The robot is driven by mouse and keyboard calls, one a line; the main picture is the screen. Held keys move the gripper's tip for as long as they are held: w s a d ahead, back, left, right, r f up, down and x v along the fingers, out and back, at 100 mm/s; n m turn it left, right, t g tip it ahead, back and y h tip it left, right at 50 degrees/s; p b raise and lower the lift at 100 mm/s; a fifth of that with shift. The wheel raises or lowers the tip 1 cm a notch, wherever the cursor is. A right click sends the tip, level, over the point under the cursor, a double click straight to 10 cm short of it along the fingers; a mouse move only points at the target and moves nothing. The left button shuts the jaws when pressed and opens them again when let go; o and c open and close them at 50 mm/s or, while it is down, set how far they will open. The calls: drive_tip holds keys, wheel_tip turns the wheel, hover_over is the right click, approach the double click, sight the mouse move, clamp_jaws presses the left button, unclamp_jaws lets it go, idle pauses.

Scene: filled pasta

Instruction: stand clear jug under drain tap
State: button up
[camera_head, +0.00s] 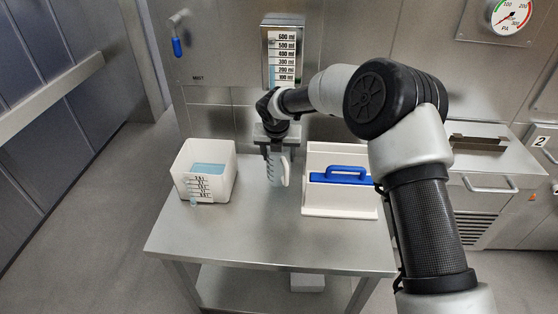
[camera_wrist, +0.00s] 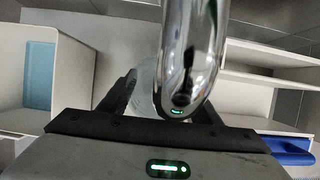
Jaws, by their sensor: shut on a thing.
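The clear jug (camera_head: 276,172) is at the middle of the steel table, upright, with its white handle on the right. My gripper (camera_head: 273,140) is shut on its upper part from above. In the wrist view my gripper (camera_wrist: 165,110) has its fingers on either side of the pale jug (camera_wrist: 145,88), which is mostly hidden. A chrome spout (camera_wrist: 190,50), probably the drain tap, passes close in front of the jug in that view. In the head view the tap is hidden behind my arm. I cannot tell whether the jug's base touches the table.
A white tub (camera_head: 224,178) with blue contents stands left of the jug. A white caddy (camera_head: 340,203) with a blue handle stands close on the right. A level gauge (camera_head: 284,42) and a blue-handled lever (camera_head: 177,46) are on the wall. The table's front (camera_head: 250,235) is clear.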

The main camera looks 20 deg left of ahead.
wheel_tip(320, 180, down, 2)
drive_tip(key=shift+w+f, duration=0.15)
drive_tip(key=shift+w, duration=0.1)
drive_tip(key=shift+f, duration=0.15)
drive_tip(key=o, duration=1.1)
